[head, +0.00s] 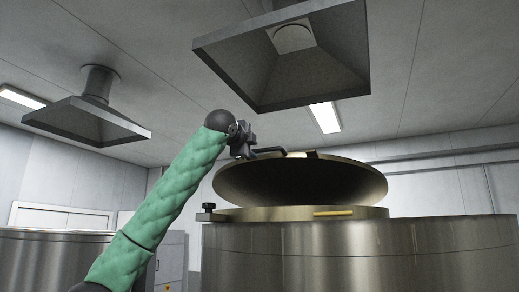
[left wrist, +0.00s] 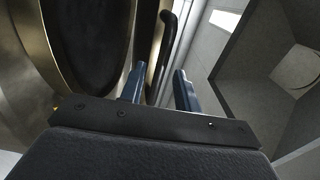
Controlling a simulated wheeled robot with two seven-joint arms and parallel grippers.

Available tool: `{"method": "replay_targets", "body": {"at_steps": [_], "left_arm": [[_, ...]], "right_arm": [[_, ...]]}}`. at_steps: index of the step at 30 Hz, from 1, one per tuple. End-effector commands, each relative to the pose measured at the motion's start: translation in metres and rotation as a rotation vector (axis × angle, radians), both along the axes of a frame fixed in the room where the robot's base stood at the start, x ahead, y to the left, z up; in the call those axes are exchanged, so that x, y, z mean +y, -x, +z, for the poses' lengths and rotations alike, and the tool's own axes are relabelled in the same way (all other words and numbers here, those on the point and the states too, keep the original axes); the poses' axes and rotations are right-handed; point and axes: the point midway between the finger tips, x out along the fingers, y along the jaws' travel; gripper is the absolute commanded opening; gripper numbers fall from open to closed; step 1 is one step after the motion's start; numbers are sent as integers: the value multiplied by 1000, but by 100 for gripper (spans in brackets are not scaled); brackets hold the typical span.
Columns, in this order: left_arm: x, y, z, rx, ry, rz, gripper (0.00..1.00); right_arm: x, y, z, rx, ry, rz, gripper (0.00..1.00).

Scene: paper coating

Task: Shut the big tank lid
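The big tank (head: 300,250) is a wide metal cylinder. Its round lid (head: 300,186) is raised at a tilt above the collar, with the dark underside showing. A dark bent handle (head: 268,150) stands at the lid's upper left edge. My left gripper (head: 250,150) is at this handle. In the left wrist view, the two blue-grey fingers (left wrist: 160,70) are apart, and the dark handle bar (left wrist: 166,35) shows beyond and between them. Whether a finger touches it I cannot tell. The lid (left wrist: 85,45) fills the left of that view. My right gripper is out of view.
A yellow bar (head: 333,213) and a dark clamp (head: 208,214) sit on the tank's collar. A large exhaust hood (head: 340,50) hangs above the lid; another hood (head: 95,115) hangs at left. Another metal tank (head: 50,260) stands at the lower left.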

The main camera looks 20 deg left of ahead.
Motion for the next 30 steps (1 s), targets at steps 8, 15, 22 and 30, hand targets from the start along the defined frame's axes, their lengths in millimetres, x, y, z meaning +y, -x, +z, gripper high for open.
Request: {"method": "replay_targets", "body": {"at_steps": [8, 15, 22, 30], "left_arm": [[0, -37, 3, 2, 1, -1, 32], [0, -49, 0, 0, 0, 0, 32], [0, -49, 0, 0, 0, -1, 32], [0, -49, 0, 0, 0, 0, 0]], "right_arm": [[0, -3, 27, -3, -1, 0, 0], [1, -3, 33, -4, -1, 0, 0], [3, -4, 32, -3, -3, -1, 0], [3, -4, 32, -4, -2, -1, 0]]}}
